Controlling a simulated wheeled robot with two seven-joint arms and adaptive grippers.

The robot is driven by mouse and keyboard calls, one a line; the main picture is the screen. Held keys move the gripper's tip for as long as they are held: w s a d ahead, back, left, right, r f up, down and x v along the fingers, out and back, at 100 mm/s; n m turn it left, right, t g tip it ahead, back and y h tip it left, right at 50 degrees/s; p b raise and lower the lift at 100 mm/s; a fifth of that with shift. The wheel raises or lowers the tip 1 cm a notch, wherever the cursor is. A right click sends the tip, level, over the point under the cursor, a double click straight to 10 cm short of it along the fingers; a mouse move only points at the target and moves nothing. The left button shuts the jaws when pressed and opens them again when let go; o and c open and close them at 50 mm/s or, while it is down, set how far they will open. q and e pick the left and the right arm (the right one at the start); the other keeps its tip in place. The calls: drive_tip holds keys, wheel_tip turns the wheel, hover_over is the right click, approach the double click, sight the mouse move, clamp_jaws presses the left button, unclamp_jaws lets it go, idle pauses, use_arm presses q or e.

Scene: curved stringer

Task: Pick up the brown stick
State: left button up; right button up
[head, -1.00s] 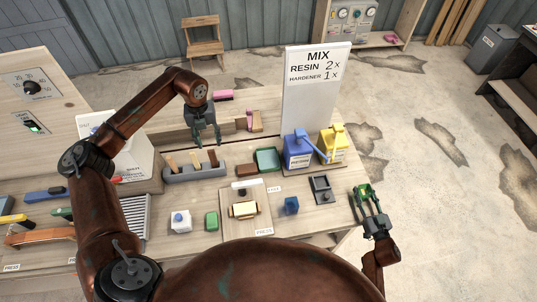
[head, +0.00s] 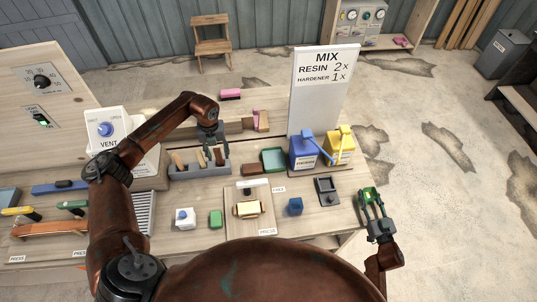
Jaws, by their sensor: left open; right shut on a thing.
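The dark brown stick (head: 219,157) stands upright in the right part of a grey holder (head: 190,171). A lighter tan stick (head: 177,160) stands at the holder's left, and another is partly covered by my gripper. My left gripper (head: 212,152) is open and points down over the holder, its fingertips close to the brown stick's top. I cannot tell whether the fingers touch the stick. My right gripper (head: 371,196) is shut on a small green thing (head: 370,193) beyond the table's right edge.
A green tray (head: 273,160) and a brown block (head: 250,169) stand right of the holder. Blue (head: 303,153) and yellow (head: 339,147) dispensers are by the MIX sign (head: 322,90).

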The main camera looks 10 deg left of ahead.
use_arm(q)
drive_tip(key=c, duration=1.1)
drive_tip(key=shift+r, duration=0.15)
wheel_tip(320, 180, up, 10)
drive_tip(key=shift+f, duration=0.1)
use_arm(e)
drive_tip(key=o, duration=1.2)
drive_tip(key=shift+o, duration=0.6)
drive_tip(key=o, duration=0.4)
drive_tip(key=shift+c, duration=0.2)
drive_tip(key=shift+s, duration=0.1)
